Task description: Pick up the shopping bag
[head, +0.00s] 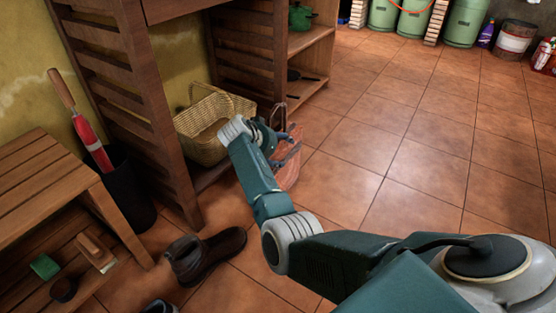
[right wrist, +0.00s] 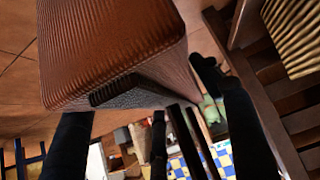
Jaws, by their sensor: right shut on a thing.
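The shopping bag (head: 288,172) is reddish-orange and is at the right end of the wooden rack, partly hidden behind my right gripper. A thin handle loop shows above it. My right gripper (head: 292,146) is shut on the bag at its upper part; the exact grip point is hard to make out. In the right wrist view, a ribbed brown surface, which looks like the bag (right wrist: 115,50), fills the top, close to the dark fingers (right wrist: 160,135). I cannot tell whether the bag touches the floor. My left gripper is not in view.
A wicker basket (head: 198,121) sits on the low shelf left of the gripper. A slatted bench (head: 40,190) and a black umbrella stand (head: 128,192) are at left. The tiled floor (head: 420,150) to the right is clear.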

